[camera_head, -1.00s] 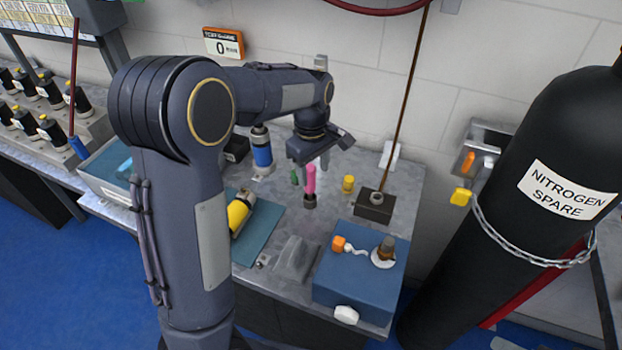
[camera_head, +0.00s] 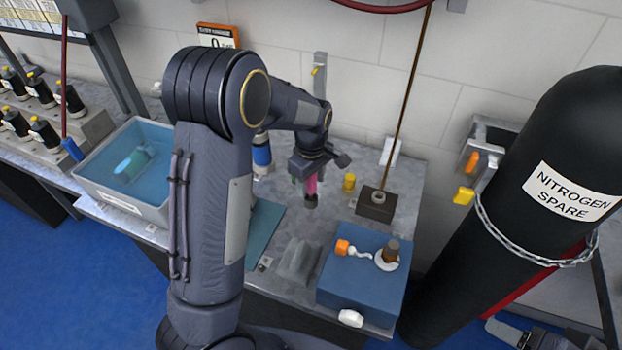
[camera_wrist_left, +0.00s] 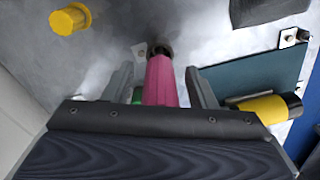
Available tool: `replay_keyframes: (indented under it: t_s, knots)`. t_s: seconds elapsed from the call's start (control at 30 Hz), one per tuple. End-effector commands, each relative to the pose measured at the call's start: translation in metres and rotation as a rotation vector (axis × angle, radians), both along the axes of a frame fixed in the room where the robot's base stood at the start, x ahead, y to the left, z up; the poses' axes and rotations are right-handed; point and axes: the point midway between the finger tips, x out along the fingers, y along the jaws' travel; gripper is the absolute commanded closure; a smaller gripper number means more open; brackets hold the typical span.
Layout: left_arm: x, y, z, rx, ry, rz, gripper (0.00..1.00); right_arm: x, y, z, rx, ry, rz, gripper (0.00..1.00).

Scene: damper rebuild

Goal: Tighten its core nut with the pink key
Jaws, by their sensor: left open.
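The pink key (camera_head: 311,186) stands upright on the bench, its dark lower end downward. It also shows in the left wrist view (camera_wrist_left: 160,82). My left gripper (camera_head: 311,176) is open, with a finger on each side of the pink handle and gaps visible in the wrist view (camera_wrist_left: 162,84). A blue cylinder (camera_head: 262,152) stands upright behind my left arm, partly hidden. A yellow cylinder with a black end (camera_wrist_left: 268,108) lies by the teal mat (camera_wrist_left: 262,72) in the wrist view. No core nut can be made out. What looks like my right gripper (camera_head: 515,333) is at the lower right edge.
A blue block (camera_head: 335,290) with an orange-ended piece stands at the bench front. A brown block with a rod (camera_head: 376,205) and a small yellow cap (camera_head: 349,182) stand behind. A water tub (camera_head: 150,208) is left; a black nitrogen cylinder (camera_head: 500,230) is right.

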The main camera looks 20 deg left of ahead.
Motion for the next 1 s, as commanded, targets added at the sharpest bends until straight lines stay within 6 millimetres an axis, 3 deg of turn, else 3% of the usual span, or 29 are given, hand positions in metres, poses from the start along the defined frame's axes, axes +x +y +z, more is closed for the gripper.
replay_keyframes:
  t_s: [0.27,0.67,1.0]
  knots:
    - [0.0000,0.0004,-0.0044,0.000,-0.001,0.001,0.49,0.0000,0.0000,0.0002,0.000,0.000,0.000,0.35]
    - [0.0003,0.0004,-0.0038,-0.001,-0.002,0.001,0.98,0.0000,0.0000,0.0002,0.000,0.000,0.000,0.35]
    - [0.0009,0.0002,0.0009,0.000,-0.004,0.000,0.98,0.0000,0.0001,-0.0001,0.000,0.000,0.000,0.35]
